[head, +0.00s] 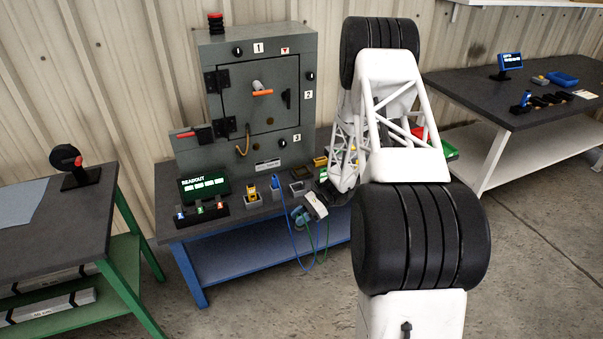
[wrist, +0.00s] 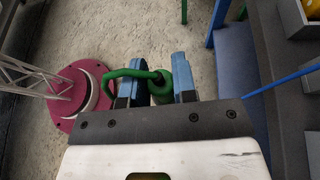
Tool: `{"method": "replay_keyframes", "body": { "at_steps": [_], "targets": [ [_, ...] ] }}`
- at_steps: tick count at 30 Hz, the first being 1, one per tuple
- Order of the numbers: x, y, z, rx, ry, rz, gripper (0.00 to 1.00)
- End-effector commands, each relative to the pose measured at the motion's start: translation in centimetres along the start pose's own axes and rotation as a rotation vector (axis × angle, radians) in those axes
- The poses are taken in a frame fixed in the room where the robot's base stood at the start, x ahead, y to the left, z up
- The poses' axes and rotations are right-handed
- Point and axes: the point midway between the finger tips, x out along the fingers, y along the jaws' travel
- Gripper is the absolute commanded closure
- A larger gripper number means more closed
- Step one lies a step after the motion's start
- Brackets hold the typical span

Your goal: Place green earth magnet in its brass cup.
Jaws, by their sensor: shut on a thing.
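My gripper (wrist: 158,84) has two blue fingers in the wrist view. It is shut on a green piece (wrist: 161,92) with a looped green cord or handle, which I take as the green earth magnet. In the head view my gripper (head: 300,216) hangs at the front edge of the middle bench, below the grey cabinet (head: 215,95). The held piece is too small to make out clearly there. A small brass-coloured round spot (head: 270,121) shows low on the cabinet door; I cannot tell if it is the brass cup.
A blue cable (head: 289,238) hangs over the bench front beside my gripper. A readout (head: 205,187), a yellow device (head: 275,184) and small grey boxes (head: 297,187) stand on the middle bench (head: 235,208). Other benches stand left (head: 75,215) and right (head: 470,88).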

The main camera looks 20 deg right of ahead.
Motion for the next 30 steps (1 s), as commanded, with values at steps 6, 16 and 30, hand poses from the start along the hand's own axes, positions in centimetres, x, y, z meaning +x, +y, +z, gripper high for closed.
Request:
{"method": "replay_keyframes", "body": {
  "at_steps": [6, 16, 30],
  "targets": [
    [0.5, 1.7, -0.7, -0.096, -0.001, 0.236, 1.0],
    [-0.3, 3.8, -1.9, -0.246, 0.0, 0.598, 1.0],
    [-3.6, 4.9, -3.6, -0.459, 0.001, 1.112, 1.0]
  ]
}}
